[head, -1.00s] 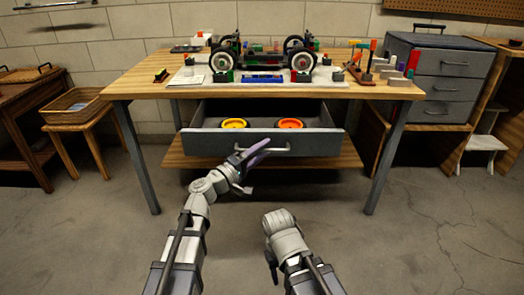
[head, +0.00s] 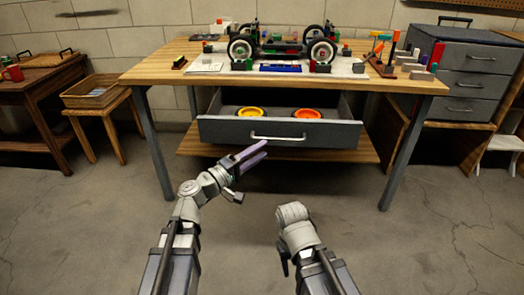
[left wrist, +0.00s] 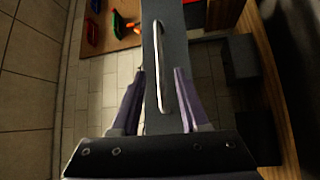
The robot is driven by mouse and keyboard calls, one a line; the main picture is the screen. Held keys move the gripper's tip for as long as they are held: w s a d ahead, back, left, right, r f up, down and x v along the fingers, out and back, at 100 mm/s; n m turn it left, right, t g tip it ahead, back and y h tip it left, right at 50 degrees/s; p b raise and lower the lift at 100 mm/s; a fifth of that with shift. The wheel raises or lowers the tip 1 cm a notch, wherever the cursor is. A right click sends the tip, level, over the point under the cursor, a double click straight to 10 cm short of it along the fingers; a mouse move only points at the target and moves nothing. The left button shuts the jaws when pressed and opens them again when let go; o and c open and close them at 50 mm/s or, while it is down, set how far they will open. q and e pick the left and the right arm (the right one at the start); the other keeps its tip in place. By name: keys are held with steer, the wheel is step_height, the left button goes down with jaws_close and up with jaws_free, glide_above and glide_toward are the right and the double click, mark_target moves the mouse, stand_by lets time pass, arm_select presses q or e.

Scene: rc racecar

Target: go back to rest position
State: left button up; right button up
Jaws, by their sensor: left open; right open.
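My left gripper (head: 250,157) is open and empty in front of the drawer (head: 230,131) under the workbench. In the left wrist view its two purple fingers (left wrist: 158,88) stand apart, with the drawer's silver handle (left wrist: 170,65) between them in the picture; in the head view the fingers are clear of the handle. My right gripper (head: 288,262) is low in the middle of the head view, pointing down, its fingers mostly hidden by the wrist. The drawer is pulled out and holds a yellow ring-shaped part (head: 250,112) and an orange one (head: 306,114).
A racecar chassis (head: 283,47) with wheels stands on a white mat on the wooden workbench (head: 160,72). A grey drawer cabinet (head: 470,77) is at the right. A stool with a basket (head: 92,92) is at the left. The floor around my arms is clear.

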arm_select(q)
steer(key=s+d+f+m+g+y, duration=0.1)
steer(key=s+f+m+g+y, duration=0.2)
steer(key=f, duration=0.5)
steer(key=s+d+f+m+g+y, duration=0.1)
steer(key=s+f+m+g+y, duration=0.2)
steer(key=f+g, duration=0.4)
steer(key=s+a+f+m+g+y, duration=0.1)
steer(key=s+a+f+g+y, duration=0.2)
steer(key=s+a+f+y, duration=0.6)
steer(key=s+d+r+m+g+p, duration=0.1)
steer(key=s+d+r+m+p, duration=0.15)
steer(key=r+p, duration=0.25)
steer(key=s+d+r+m+p, duration=0.2)
steer(key=s+d+r+p, duration=0.15)
steer(key=r+p, duration=0.2)
step_height(320, 180, up, 37)
steer(key=p, duration=3.7)
steer(key=shift+d+f, duration=0.15)
steer(key=shift+d, duration=0.2)
steer(key=shift+w, duration=0.1)
